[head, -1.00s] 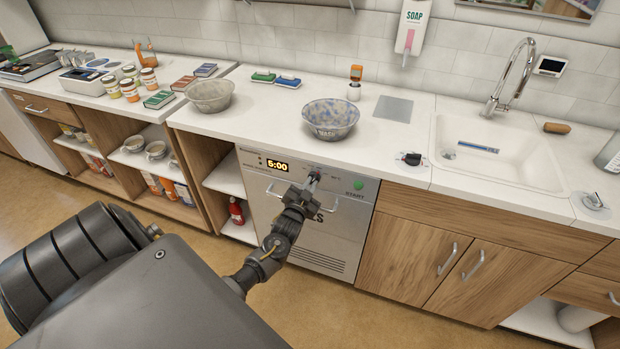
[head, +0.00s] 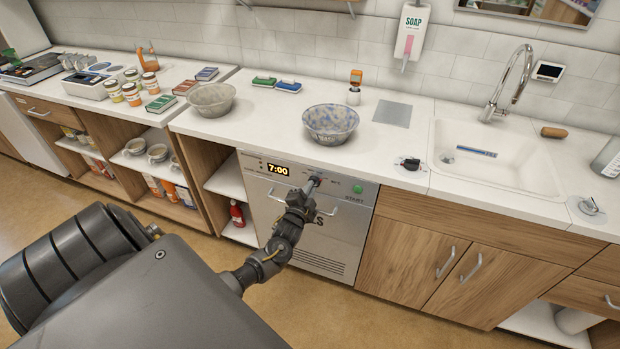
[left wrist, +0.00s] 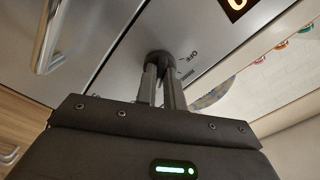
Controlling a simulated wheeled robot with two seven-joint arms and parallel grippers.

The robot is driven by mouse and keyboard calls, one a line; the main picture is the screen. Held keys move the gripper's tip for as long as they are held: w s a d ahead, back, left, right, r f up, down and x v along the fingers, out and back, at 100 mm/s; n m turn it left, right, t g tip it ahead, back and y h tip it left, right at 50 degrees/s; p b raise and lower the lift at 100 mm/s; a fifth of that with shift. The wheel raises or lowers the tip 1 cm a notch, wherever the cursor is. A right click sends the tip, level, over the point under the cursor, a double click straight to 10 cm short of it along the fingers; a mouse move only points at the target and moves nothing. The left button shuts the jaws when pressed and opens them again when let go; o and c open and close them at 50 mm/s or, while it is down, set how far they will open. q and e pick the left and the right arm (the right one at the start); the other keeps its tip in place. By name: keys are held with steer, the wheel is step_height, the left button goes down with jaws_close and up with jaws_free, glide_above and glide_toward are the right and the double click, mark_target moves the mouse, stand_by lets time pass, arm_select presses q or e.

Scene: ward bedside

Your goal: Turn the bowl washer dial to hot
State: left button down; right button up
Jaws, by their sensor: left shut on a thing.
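The bowl washer (head: 330,243) is a steel front panel under the counter, with a display (head: 278,169) reading 7:00 and a green START button (head: 358,189). My left gripper (head: 314,182) is at the panel between the display and the button. In the left wrist view, its two fingers are shut on the dark round dial (left wrist: 159,57). Labels beside the dial show OFF and a partly hidden word; a hot mark cannot be made out, and the dial's pointer is hidden. My right gripper is not in view.
The washer's bar handle (left wrist: 48,38) lies close to my left gripper. On the counter above stand a blue-speckled bowl (head: 330,123) and a grey bowl (head: 211,99). A black knob (head: 411,162) sits beside the sink (head: 495,155).

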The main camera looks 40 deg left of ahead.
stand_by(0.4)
arm_select(q)
steer(key=c, duration=1.5)
jaws_free()
steer(key=b+v, duration=0.1)
steer(key=v, duration=1)
steer(key=shift+w, duration=0.1)
